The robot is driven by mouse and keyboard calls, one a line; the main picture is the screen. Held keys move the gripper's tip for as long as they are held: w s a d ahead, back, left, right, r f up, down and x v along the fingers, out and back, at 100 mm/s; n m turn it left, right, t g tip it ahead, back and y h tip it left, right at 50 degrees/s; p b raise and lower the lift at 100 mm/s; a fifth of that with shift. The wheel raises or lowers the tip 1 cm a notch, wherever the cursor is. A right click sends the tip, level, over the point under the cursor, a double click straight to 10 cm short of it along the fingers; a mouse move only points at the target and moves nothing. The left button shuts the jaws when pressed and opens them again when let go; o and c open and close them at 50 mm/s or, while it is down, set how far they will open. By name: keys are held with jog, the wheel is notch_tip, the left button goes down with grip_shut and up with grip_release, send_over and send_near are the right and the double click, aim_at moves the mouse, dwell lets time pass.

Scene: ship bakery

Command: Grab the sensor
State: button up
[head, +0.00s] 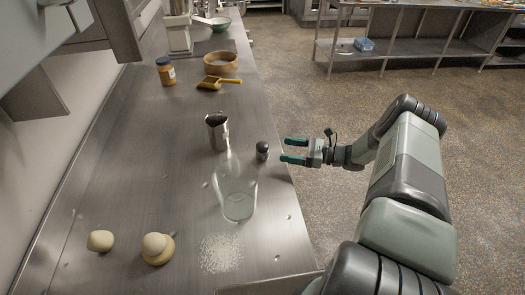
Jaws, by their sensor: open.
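A small dark rounded thing with a lighter grey top (262,151) stands upright on the steel counter near its right edge. It may be the sensor, but it is too small to tell for sure. My gripper (286,150) is just to the right of it, at about the counter's edge. Its two green fingers are apart and point left toward the small thing. Nothing is between the fingers, and a gap shows between their tips and the thing.
A metal cup (217,133) stands left of the small thing, and a clear glass vessel (237,195) stands nearer. Dough balls (100,240) and spilled white grains (220,253) lie at the front. A yellow scoop (212,83) and a wooden bowl (221,63) are farther back.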

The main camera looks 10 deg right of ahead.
aim_at(262, 144)
jog(key=x, duration=0.9)
jog(key=shift+w+a+r, duration=0.1)
jog(key=shift+a+r, duration=0.05)
jog(key=shift+a, duration=0.2)
jog(key=shift+r, duration=0.1)
jog(key=c, duration=1.2)
